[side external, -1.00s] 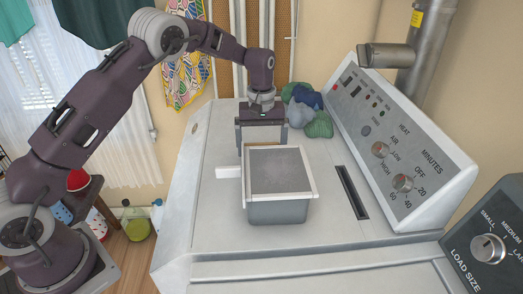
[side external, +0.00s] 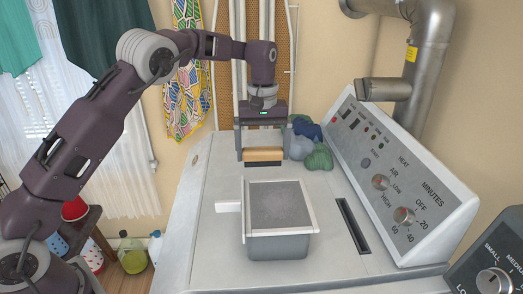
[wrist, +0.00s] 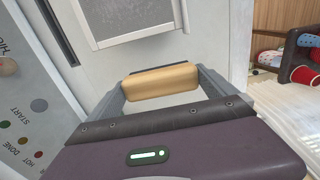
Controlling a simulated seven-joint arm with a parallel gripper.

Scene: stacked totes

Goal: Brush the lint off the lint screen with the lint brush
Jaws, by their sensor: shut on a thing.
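The lint screen (side external: 281,203) is a dark grey mesh in a pale frame with a white handle at its left, lying on a grey tote (side external: 278,247). Its mesh looks faintly mottled; separate lint cannot be made out. Part of the screen (wrist: 112,18) also shows at the top of the wrist view. My gripper (side external: 262,150) is shut on the lint brush (side external: 262,156), whose tan wooden body spans between the fingers. The brush body also shows in the wrist view (wrist: 161,82). It is behind the screen, apart from it.
The tote stands on a white dryer top (side external: 212,245). A slanted control panel (side external: 396,185) with knobs rises at the right. Bunched grey, blue and green cloths (side external: 305,143) lie beside my gripper at the back. The dryer top left of the tote is clear.

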